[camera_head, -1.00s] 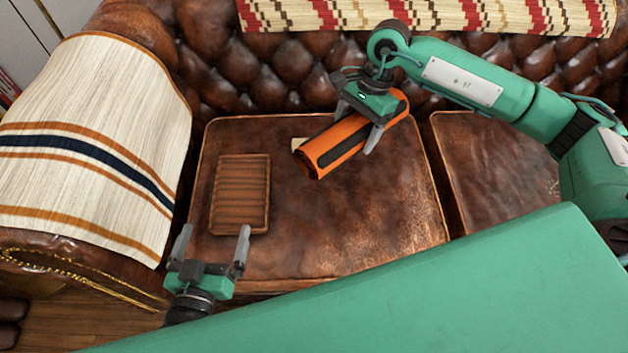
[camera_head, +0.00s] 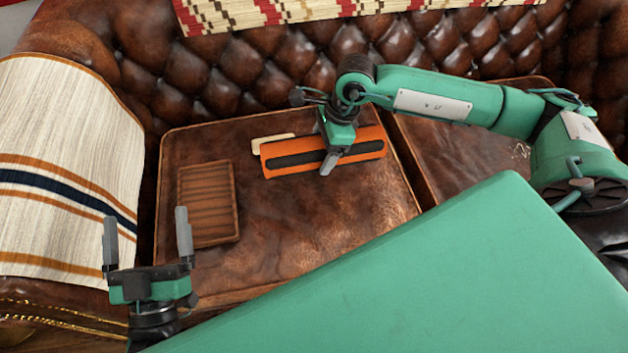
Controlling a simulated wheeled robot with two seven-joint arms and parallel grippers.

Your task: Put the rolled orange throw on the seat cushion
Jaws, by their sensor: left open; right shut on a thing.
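The rolled orange throw (camera_head: 285,160) has a dark band along its length. It lies roughly level, left to right, over the back part of the brown leather seat cushion (camera_head: 335,220). I cannot tell whether it touches the cushion or is held just above it. My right gripper (camera_head: 329,150) is shut on the throw, right of its middle, from above; its far finger is mostly hidden. My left gripper (camera_head: 147,218) is open and empty, in front of the sofa's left arm and left of the cushion's front.
A ribbed brown tray (camera_head: 207,205) lies on the cushion's left side. A small pale object (camera_head: 270,141) shows behind the throw. A striped blanket (camera_head: 70,140) covers the sofa's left arm. The cushion's middle and front are bare.

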